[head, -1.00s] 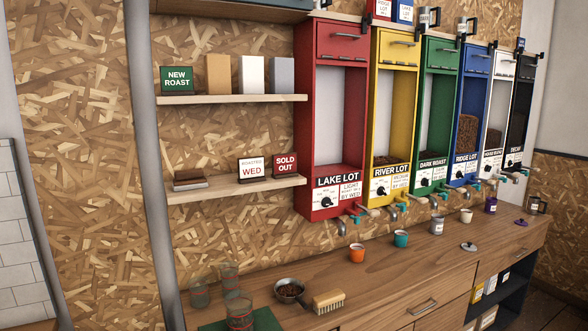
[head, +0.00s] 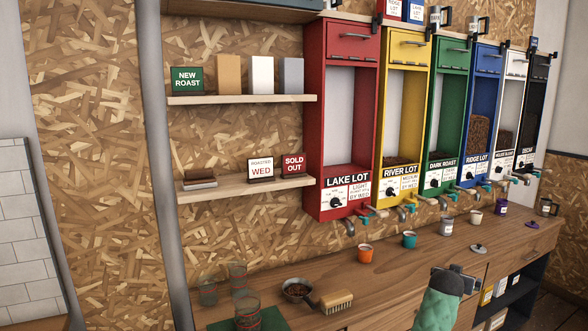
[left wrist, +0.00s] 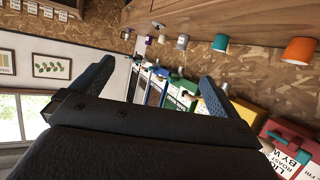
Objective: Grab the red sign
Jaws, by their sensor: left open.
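The red sign (head: 294,165), lettered SOLD OUT, stands on the lower wooden shelf (head: 245,190), at its right end beside the red dispenser. A white sign reading ROASTED WED (head: 261,169) stands just left of it. My left gripper (head: 460,273) is at the lower right in the head view, in front of the counter, well apart from the red sign. In the left wrist view its jaws (left wrist: 157,76) are spread with nothing between them. The red sign is not visible in the left wrist view. My right gripper is not in view.
The red LAKE LOT dispenser (head: 313,120) rises close right of the sign. The upper shelf (head: 240,99) holds a green NEW ROAST sign (head: 187,80) and packets. The counter (head: 390,283) carries an orange cup (head: 365,253), a teal cup (head: 409,240), a brush (head: 336,302) and glasses.

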